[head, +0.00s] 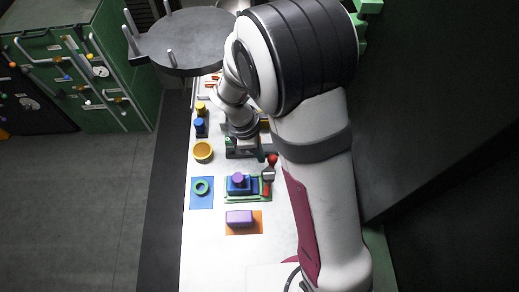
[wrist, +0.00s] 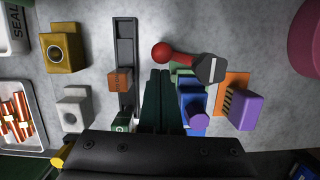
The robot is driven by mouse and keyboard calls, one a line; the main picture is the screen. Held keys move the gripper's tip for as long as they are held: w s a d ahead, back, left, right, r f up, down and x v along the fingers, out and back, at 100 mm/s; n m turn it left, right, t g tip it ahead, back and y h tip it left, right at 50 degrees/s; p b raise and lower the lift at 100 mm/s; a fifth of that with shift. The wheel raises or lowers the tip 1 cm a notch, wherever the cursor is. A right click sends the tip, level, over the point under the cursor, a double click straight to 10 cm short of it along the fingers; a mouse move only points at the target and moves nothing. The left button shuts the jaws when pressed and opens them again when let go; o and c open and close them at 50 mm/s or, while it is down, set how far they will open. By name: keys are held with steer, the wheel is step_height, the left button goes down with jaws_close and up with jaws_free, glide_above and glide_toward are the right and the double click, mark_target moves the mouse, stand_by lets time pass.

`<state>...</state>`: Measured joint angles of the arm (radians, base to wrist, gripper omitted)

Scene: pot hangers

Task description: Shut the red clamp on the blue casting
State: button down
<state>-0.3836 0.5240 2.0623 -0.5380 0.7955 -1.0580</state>
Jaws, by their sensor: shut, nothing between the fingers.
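The blue casting (head: 247,186) sits on a green base on the table in the head view, with a purple cylinder (head: 238,177) on top. It also shows in the wrist view (wrist: 190,98). The red clamp stands at its right side, with its red ball knob (head: 273,159) raised at the end of the handle. In the wrist view the knob (wrist: 161,53) joins a red handle leading to a grey and black head (wrist: 211,69). My gripper (wrist: 160,73) is shut and empty, its fingertips close to the knob; contact cannot be told. The fingers partly cover the casting's surroundings.
A purple block (head: 239,217) lies on an orange mat near the casting. A green ring (head: 202,187) on a blue mat and a yellow bowl (head: 203,153) stand to the left. A dark rail (wrist: 125,55) with a brown block lies left of my fingers.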

steer(key=shift+w+d+m, duration=0.1)
steer(key=shift+d+m, duration=0.2)
steer(key=shift+m, duration=0.4)
steer(key=shift+w+d+m+g, duration=0.1)
steer(key=shift+d+m+g, duration=0.1)
steer(key=shift+d+m, duration=0.35)
steer(key=shift+d+m+g, duration=0.2)
steer(key=shift+m, duration=0.65)
steer(key=d+m, duration=0.2)
steer(key=m, duration=0.1)
steer(key=shift+s+m+g+y, duration=0.2)
steer(key=shift+m+g+y, duration=0.1)
steer(key=shift+g+y, duration=0.1)
steer(key=m, duration=0.1)
steer(key=d+m, duration=0.1)
steer(key=m, duration=0.1)
steer(key=s+m, duration=0.1)
steer(key=shift+s+d+g+y, duration=0.1)
steer(key=shift+d+g+y, duration=0.2)
steer(key=shift+d+y, duration=0.1)
steer(key=shift+s+d+m+y, duration=0.15)
steer(key=shift+s+d+m, duration=0.15)
steer(key=shift+m, duration=0.6)
steer(key=shift+s+d+m+y, duration=0.15)
steer(key=shift+s+m, duration=0.15)
steer(key=shift+m, duration=0.6)
steer(key=v, duration=1)
